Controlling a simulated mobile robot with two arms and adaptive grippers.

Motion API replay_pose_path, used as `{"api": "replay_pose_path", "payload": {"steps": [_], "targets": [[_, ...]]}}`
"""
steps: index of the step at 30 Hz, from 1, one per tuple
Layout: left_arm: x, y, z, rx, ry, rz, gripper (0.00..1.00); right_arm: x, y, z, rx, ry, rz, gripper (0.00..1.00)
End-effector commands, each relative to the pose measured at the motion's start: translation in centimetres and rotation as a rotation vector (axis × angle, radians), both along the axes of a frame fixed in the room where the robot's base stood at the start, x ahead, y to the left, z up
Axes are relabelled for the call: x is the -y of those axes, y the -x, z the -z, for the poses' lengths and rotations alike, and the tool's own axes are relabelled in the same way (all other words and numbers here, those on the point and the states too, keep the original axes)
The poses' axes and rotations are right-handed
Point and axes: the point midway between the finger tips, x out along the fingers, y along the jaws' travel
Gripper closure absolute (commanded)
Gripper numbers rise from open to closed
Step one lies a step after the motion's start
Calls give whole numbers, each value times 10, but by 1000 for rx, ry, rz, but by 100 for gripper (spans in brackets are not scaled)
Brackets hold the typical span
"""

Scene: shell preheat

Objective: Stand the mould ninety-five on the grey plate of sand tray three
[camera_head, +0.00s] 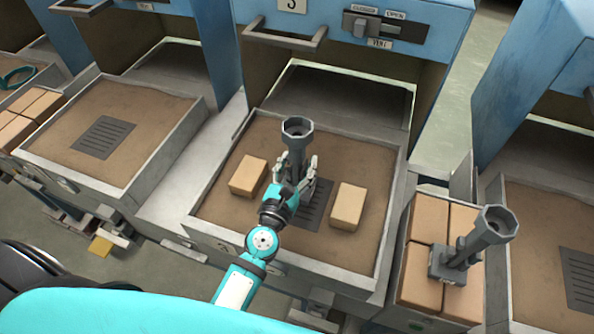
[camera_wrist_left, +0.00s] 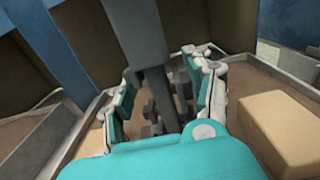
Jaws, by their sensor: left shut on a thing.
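A grey mould with a flared cup top (camera_head: 297,130) stands upright over the slotted grey plate (camera_head: 313,205) of the middle sand tray (camera_head: 387,205). My left gripper (camera_head: 296,170) is shut on the mould's stem. In the left wrist view the grey stem (camera_wrist_left: 150,60) rises between the teal and white fingers (camera_wrist_left: 160,100). The mould's foot is mostly hidden by the gripper, so I cannot tell whether it touches the plate. The mould's number is not readable. My right gripper is not in view.
Tan blocks (camera_head: 249,175) and (camera_head: 348,206) lie on the sand either side of the plate. A second grey mould (camera_head: 478,240) stands on a crate of tan blocks (camera_head: 429,219) at right. Another sand tray with a bare slotted plate (camera_head: 103,137) lies left. A blue cabinet (camera_head: 440,30) stands behind.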

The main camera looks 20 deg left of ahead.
Motion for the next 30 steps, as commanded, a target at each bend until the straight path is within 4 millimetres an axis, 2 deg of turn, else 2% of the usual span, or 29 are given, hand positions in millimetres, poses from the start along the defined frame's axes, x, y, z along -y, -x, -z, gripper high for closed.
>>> {"api": "replay_pose_path", "payload": {"steps": [3,6,19,20,24,30], "targets": [[-1,0,23,-1,-8,3,98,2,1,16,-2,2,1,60],[-1,0,32,-1,-4,2,98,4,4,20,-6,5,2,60],[-1,1,37,0,0,-1,98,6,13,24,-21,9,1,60],[-1,1,36,-3,-1,0,43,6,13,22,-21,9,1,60],[-1,1,36,-3,-1,0,25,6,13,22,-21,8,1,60],[-1,1,36,-3,-1,0,23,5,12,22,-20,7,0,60]]}}
